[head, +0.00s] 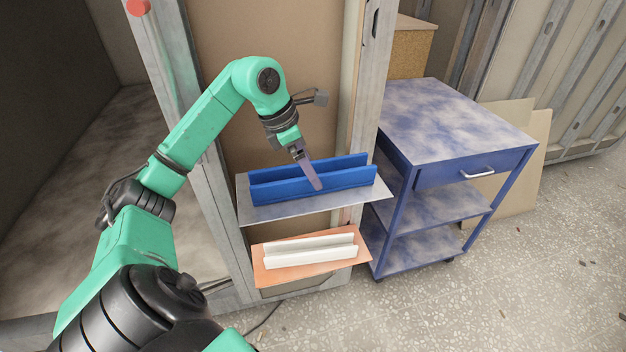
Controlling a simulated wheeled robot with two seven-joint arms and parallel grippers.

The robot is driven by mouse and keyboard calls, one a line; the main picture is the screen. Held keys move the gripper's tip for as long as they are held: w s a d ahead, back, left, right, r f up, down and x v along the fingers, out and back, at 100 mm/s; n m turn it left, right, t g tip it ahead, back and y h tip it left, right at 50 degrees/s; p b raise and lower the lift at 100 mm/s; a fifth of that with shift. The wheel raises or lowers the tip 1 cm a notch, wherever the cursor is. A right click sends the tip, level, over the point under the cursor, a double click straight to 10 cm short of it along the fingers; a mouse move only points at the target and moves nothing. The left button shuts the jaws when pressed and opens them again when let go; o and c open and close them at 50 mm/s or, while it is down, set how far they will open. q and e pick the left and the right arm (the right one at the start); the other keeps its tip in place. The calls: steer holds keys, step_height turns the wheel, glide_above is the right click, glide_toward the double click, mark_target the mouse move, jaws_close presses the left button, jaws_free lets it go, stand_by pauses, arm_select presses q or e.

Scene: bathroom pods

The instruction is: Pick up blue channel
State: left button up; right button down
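The blue channel (275,186) is a long U-shaped piece with two upright walls. It lies on a grey metal shelf (300,207) fixed to the front of the wall frame. My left gripper (317,184) reaches down from above, its tip overlapping the channel right of its middle. One finger shows from the side, so I cannot tell whether the gripper is open or shut. Contact with the channel is also unclear. My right gripper is not in view.
A white channel (310,250) lies on an orange-toned lower shelf (275,275). A blue cart (455,125) with a drawer and lower shelves stands close on the right. Metal studs (357,100) flank the brown panel (315,50). Floor at the lower right is open.

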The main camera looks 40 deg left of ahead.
arm_select(q)
steer(key=x, duration=0.2)
steer(key=shift+w+f, duration=0.2)
steer(key=shift+f, duration=0.15)
steer(key=shift+d, duration=0.1)
steer(key=c, duration=1.3)
steer(key=shift+r, duration=0.15)
